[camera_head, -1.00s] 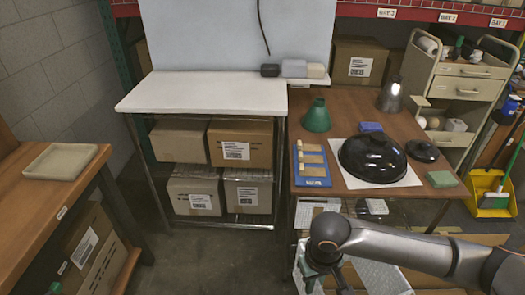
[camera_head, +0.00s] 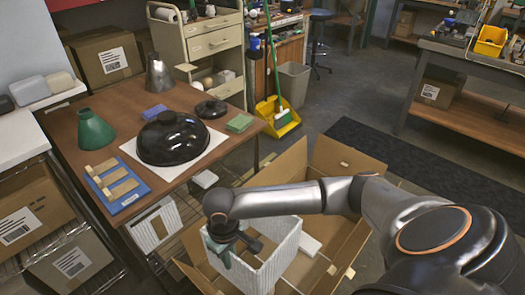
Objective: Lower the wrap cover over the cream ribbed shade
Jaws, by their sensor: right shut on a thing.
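A white, faintly ribbed, open-topped square sleeve, which I take for the wrap cover (camera_head: 278,262), stands upright in or above an open cardboard box. My right gripper (camera_head: 226,250) reaches down at its upper left corner and is shut on its wall. The fingertips are partly hidden by the hand. I cannot make out a separate cream ribbed shade; it may be hidden inside or below the sleeve. Whether the sleeve touches the box floor cannot be told. My left gripper is out of view.
The open cardboard box (camera_head: 345,160) has raised flaps, with a white block (camera_head: 310,244) inside. The brown table (camera_head: 95,160) on the left bears a black dome (camera_head: 172,138), green cone (camera_head: 93,130) and blue tray (camera_head: 118,186). Free floor lies around the dark mat (camera_head: 395,150).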

